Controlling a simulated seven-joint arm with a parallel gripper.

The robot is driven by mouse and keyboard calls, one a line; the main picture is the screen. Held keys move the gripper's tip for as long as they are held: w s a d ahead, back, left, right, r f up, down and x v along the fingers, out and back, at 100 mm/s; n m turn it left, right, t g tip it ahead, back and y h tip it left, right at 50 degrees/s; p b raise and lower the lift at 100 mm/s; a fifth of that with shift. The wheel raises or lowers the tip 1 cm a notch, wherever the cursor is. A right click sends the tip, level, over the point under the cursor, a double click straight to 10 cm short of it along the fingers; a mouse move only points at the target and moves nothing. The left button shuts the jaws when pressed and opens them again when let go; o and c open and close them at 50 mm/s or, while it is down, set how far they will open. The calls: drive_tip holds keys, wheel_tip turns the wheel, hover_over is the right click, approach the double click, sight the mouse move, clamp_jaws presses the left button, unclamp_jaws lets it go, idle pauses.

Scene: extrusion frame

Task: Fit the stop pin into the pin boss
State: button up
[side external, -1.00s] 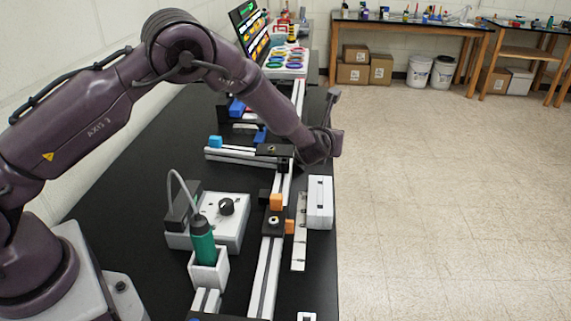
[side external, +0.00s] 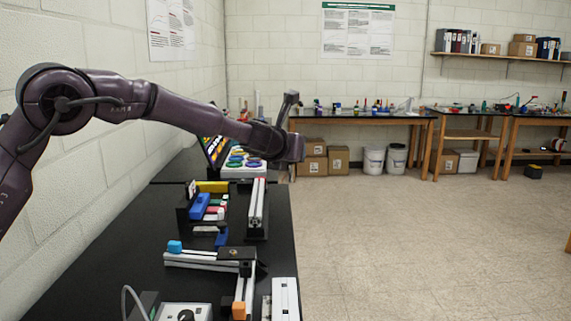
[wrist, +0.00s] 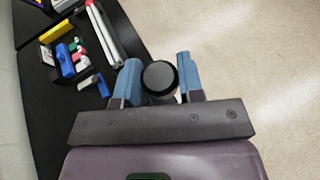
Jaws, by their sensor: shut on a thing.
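In the wrist view my gripper (wrist: 159,72) has its two blue fingers on either side of a dark round-ended piece, taken to be the stop pin (wrist: 160,77), seen end-on. The gripper is shut on it. In the side external view my wrist is raised high above the bench, with the fingers and the pin hidden. A black block (side external: 237,254) with a small round mark on top sits at the rail joint below. I cannot tell whether it is the pin boss. The wrist view shows neither this block nor a boss.
An orange block (side external: 239,310) is in front. Open floor (side external: 400,250) lies right of the bench.

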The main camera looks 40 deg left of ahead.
drive_tip(key=w+a+m+t+h, duration=0.1)
drive_tip(key=w+a+m+h, duration=0.15)
drive_tip(key=m+h, duration=0.2)
drive_tip(key=m+g+h, duration=0.6)
drive_tip(key=m+h, duration=0.5)
hover_over(245, 267)
drive_tip(key=a, duration=0.1)
wheel_tip(245, 267, down, 17)
drive_tip(key=shift+w+f+n, duration=0.25)
drive_tip(key=shift+w+f, duration=0.15)
drive_tip(key=shift+f, duration=0.15)
drive_tip(key=shift+f, duration=2.25)
drive_tip(key=shift+f, duration=0.2)
drive_tip(key=shift+f, duration=1)
